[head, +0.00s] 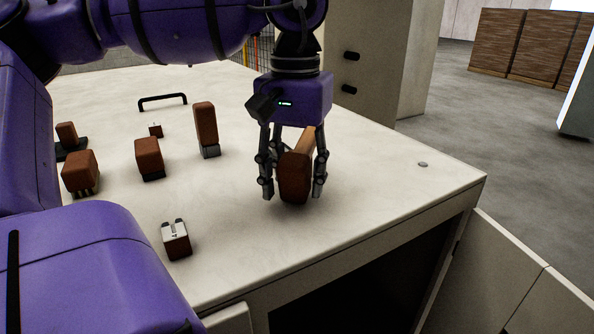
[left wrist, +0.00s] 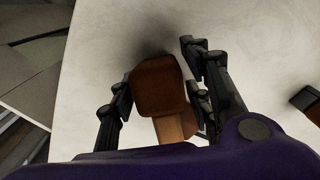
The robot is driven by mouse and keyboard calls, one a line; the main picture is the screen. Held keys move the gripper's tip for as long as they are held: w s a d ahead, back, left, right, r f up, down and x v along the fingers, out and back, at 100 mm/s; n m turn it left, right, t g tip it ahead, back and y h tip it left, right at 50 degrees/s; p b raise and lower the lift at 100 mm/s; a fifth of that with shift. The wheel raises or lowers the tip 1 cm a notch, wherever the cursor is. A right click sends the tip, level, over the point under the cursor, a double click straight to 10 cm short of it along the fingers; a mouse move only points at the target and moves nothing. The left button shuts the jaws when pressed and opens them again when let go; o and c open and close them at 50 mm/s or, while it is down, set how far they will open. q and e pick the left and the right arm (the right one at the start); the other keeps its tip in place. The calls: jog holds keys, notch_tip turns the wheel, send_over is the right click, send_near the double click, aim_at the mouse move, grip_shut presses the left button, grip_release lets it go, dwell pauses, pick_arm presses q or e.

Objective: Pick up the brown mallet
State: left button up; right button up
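The brown mallet (head: 295,178) is on the white worktop, below my left gripper. In the left wrist view its brown head (left wrist: 158,86) shows, with a lighter wooden handle (left wrist: 168,128) running toward the gripper's base. My left gripper (head: 293,190) points down with one finger on each side of the mallet. Its fingers (left wrist: 155,75) are apart, and narrow gaps seem to show beside the head. I see no clear grip on it. My right gripper is not in view.
Several brown blocks with dark or metal ends stand to the left, including a tall one (head: 206,122) and a near one (head: 176,241) with a pale top. A black bar handle (head: 163,100) is at the back. The worktop (head: 385,185) is clear right of the gripper.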

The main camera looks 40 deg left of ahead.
pick_arm(q)
grip_shut()
jog(key=shift+r, duration=0.1)
